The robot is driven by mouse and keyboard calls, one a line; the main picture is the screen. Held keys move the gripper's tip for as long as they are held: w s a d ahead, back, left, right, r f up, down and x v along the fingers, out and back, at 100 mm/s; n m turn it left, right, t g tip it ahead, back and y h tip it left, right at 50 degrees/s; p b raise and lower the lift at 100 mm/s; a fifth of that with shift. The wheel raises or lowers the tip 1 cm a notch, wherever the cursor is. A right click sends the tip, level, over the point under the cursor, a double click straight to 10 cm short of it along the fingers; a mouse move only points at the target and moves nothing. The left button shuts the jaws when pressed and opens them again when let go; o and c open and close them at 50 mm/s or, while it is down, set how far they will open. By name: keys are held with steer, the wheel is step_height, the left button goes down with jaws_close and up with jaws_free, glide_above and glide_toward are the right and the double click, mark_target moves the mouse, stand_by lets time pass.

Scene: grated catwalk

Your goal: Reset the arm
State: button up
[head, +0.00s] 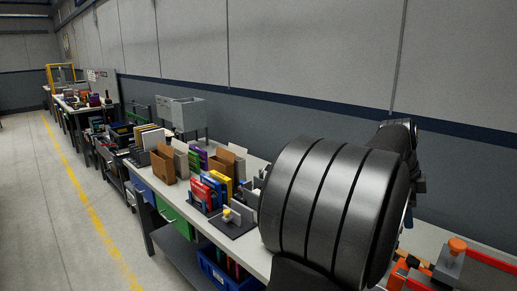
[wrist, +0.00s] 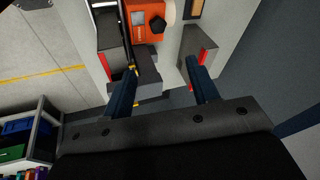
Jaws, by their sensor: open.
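My gripper (wrist: 161,66) shows in the wrist view with its two blue fingers spread apart and nothing held between them. The fingers hang over a bench end carrying an orange device (wrist: 143,18) with a dark knob and a grey block with a red face (wrist: 198,45). I cannot tell whether the right finger touches that block. In the head view my thick dark arm link fills the right side and hides much of the bench behind it; the gripper's fingers cannot be made out there.
The head view shows a long bench with cardboard boxes (head: 163,163), coloured books or binders (head: 213,188) and a grey fixture (head: 233,220). Orange-topped equipment (head: 457,246) stands at the lower right near my arm. A wall (head: 290,50) runs behind the bench. The floor at left is clear.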

steer(key=w+n+g, duration=0.1)
steer(key=n, duration=0.8)
steer(key=w+d+n+g, duration=0.1)
steer(key=w+n, duration=0.1)
steer(key=n, duration=0.6)
steer(key=w+n+g+y, duration=0.1)
steer(key=w+n, duration=0.1)
steer(key=n, duration=0.7)
steer(key=shift+w+d+f+n, duration=0.2)
steer(key=shift+w+d+n, duration=0.05)
steer(key=shift+d+n, duration=0.05)
stand_by(0.3)
steer(key=shift+o, duration=0.5)
